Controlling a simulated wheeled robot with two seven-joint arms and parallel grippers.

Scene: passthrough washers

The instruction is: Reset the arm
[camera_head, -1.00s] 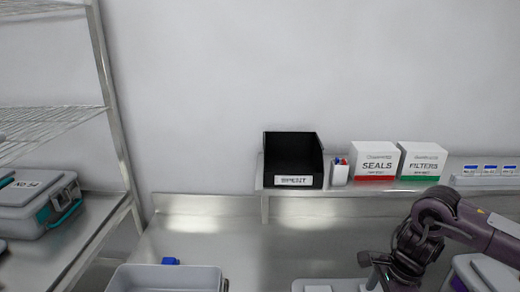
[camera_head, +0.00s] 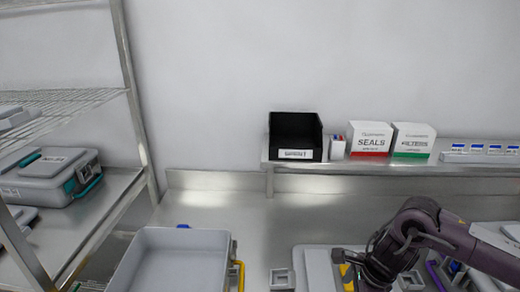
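My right gripper (camera_head: 350,268) is at the end of the dark purple-grey arm that comes in from the lower right. It is above or beside a grey case (camera_head: 318,262) on the metal counter; I cannot tell whether it touches it. Its fingers are small and partly hidden by the wrist, so whether it is open or shut is unclear. My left arm and gripper are not in view.
A grey bin (camera_head: 172,262) stands on the counter (camera_head: 245,212) at lower left centre. A black bin (camera_head: 296,137), a SEALS box (camera_head: 370,139) and a FILTERS box (camera_head: 411,141) stand on the back shelf. A wire rack at left holds a grey case (camera_head: 52,177).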

